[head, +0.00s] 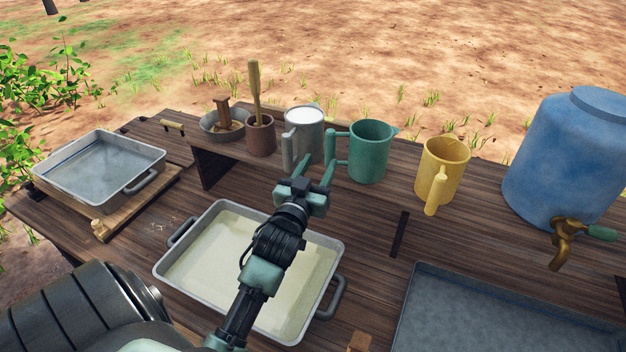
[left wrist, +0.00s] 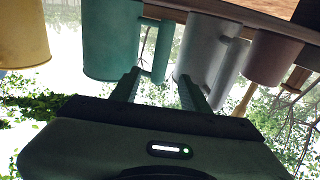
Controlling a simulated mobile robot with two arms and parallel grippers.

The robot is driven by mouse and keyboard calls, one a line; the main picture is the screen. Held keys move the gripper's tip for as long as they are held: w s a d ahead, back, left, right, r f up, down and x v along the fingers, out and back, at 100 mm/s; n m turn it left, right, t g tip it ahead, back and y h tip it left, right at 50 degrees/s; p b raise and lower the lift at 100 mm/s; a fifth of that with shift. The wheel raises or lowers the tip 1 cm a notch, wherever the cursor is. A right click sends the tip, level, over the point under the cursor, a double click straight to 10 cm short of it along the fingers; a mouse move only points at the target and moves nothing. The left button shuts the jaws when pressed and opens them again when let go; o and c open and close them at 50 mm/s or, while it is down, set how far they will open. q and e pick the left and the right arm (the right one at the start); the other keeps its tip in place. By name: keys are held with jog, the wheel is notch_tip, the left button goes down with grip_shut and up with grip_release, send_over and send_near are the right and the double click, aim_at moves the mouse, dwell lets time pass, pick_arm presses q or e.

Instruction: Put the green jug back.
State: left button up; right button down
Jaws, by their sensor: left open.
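The green jug (head: 371,152) stands upright on the raised wooden shelf, between a grey jug (head: 304,138) with white contents and a yellow jug (head: 442,170). Its handle points left. My left gripper (head: 318,170) is open, with its fingers pointing at the gap between the grey and green jugs. In the left wrist view, which is upside down, the green jug (left wrist: 110,40) is on the left and the grey jug (left wrist: 208,45) on the right. The green handle (left wrist: 161,52) appears between my left fingertips (left wrist: 160,80); I cannot tell whether they reach around it. My right gripper is not in view.
A pan of pale liquid (head: 215,258) lies below my left arm. A brown pot with a wooden stick (head: 261,137) and a grey bowl (head: 210,122) stand left on the shelf. A blue barrel with a tap (head: 562,150) stands right. A grey tray (head: 490,315) is at front right.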

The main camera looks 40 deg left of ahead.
pick_arm(q)
jog(key=v, duration=0.4)
jog(key=shift+b, duration=0.3)
dwell(0.3)
